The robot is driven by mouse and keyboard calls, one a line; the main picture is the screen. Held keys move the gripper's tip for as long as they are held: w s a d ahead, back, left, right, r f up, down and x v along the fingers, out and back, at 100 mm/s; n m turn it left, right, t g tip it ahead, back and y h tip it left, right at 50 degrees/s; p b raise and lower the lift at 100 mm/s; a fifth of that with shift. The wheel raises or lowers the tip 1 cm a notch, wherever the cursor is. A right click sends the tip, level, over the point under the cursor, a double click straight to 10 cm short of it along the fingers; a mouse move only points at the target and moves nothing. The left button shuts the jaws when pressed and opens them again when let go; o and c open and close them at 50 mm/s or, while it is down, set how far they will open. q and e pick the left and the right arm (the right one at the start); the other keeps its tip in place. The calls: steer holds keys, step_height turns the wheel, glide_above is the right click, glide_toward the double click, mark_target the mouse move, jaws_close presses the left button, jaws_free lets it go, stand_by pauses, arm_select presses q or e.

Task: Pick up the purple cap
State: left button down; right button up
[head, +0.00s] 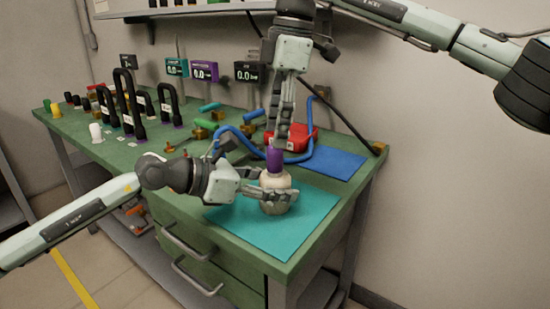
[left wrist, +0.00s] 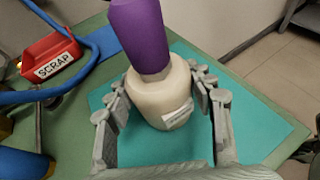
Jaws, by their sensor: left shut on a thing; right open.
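The purple cap (head: 274,158) sits upright on top of a cream-coloured jar (head: 276,205). It also shows at the top of the left wrist view (left wrist: 140,32), where its upper end is cut off. The jar (left wrist: 158,92), with a small label on its side, is on the teal mat (head: 312,213). My left gripper (head: 282,195) comes in from the left and is shut around the jar's sides. My right gripper (head: 277,146) points down from above with its open fingers at the cap's upper end. The head view does not show clearly whether they touch it.
A red scrap bin (head: 296,138), marked SCRAP in the left wrist view (left wrist: 48,58), stands behind the jar. A blue hose (head: 246,150) curves beside it. A blue mat (head: 336,163) lies at the back right. Black hoops (head: 126,98) and small gauges (head: 204,72) stand at the left.

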mark_target(275, 152)
steer(key=f, duration=0.5)
steer(key=shift+s+a+f, duration=0.15)
steer(key=shift+s+a, duration=0.05)
steer(key=shift+s, duration=0.1)
steer(key=c, duration=1.2)
steer(key=shift+o, duration=0.2)
step_height(275, 152, up, 10)
steer(key=shift+r, duration=0.1)
